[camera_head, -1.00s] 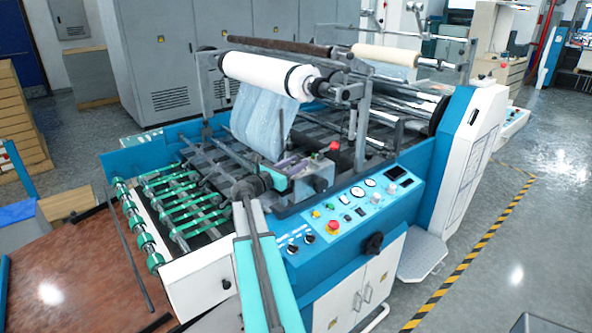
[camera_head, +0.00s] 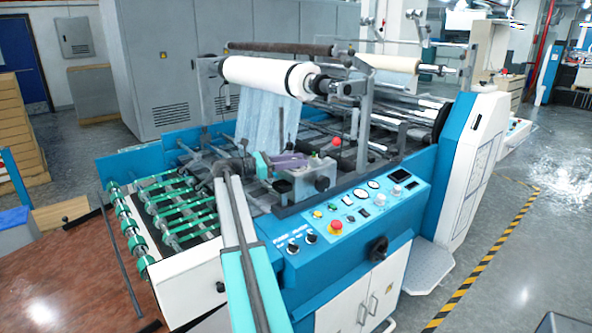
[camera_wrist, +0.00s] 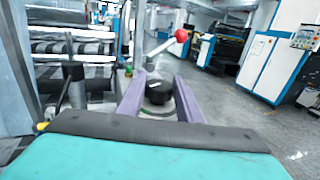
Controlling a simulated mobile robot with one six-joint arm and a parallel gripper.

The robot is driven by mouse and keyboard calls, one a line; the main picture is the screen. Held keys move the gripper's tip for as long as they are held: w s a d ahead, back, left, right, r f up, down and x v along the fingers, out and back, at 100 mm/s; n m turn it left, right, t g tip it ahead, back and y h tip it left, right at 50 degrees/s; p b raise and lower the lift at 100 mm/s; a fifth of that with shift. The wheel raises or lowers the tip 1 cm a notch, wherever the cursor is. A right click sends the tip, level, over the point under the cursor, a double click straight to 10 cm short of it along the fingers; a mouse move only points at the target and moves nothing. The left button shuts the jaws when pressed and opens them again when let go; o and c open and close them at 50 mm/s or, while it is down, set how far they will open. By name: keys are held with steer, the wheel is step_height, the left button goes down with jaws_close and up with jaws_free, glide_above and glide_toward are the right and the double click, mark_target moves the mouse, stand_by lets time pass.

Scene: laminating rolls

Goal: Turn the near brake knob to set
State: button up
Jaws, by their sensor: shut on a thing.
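The near brake knob is a round black knob (camera_wrist: 158,93) with a small pale mark on its top. In the wrist view it sits between the two purple fingers of my gripper (camera_wrist: 158,82), which are shut on it. In the head view my gripper (camera_head: 286,161) is seen from the side, at the top of a grey block (camera_head: 300,187) beside the film web. The gripped knob is hidden there behind the fingers. The knob's set marking cannot be read.
A lever with a red ball (camera_wrist: 181,36) rises just beyond the knob. A white film roll (camera_head: 262,76) hangs above and behind my gripper. The blue control panel (camera_head: 352,213) with a red button (camera_head: 336,227) lies in front. Open floor is at the right.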

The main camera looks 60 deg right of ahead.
steer(key=shift+w+d+f+m+g+y+b, duration=0.1)
steer(key=shift+m+g+y+b, duration=0.55)
steer(key=shift+b, duration=0.45)
steer(key=shift+w+d+f+m+g+y+b, duration=0.1)
steer(key=shift+m+g+y+b, duration=0.55)
steer(key=shift+b, duration=0.45)
steer(key=shift+r+m+g+y+b, duration=0.3)
steer(key=shift+m+g+y, duration=0.3)
steer(key=shift+y, duration=0.4)
steer(key=shift+m+y, duration=0.3)
steer(key=shift+y, duration=0.1)
steer(key=shift+s+a+g+y, duration=0.1)
steer(key=shift+a+g+y, duration=0.05)
steer(key=shift+g+y, duration=0.2)
steer(key=shift+f, duration=0.1)
steer(key=o, duration=1)
steer(key=shift+o, duration=0.2)
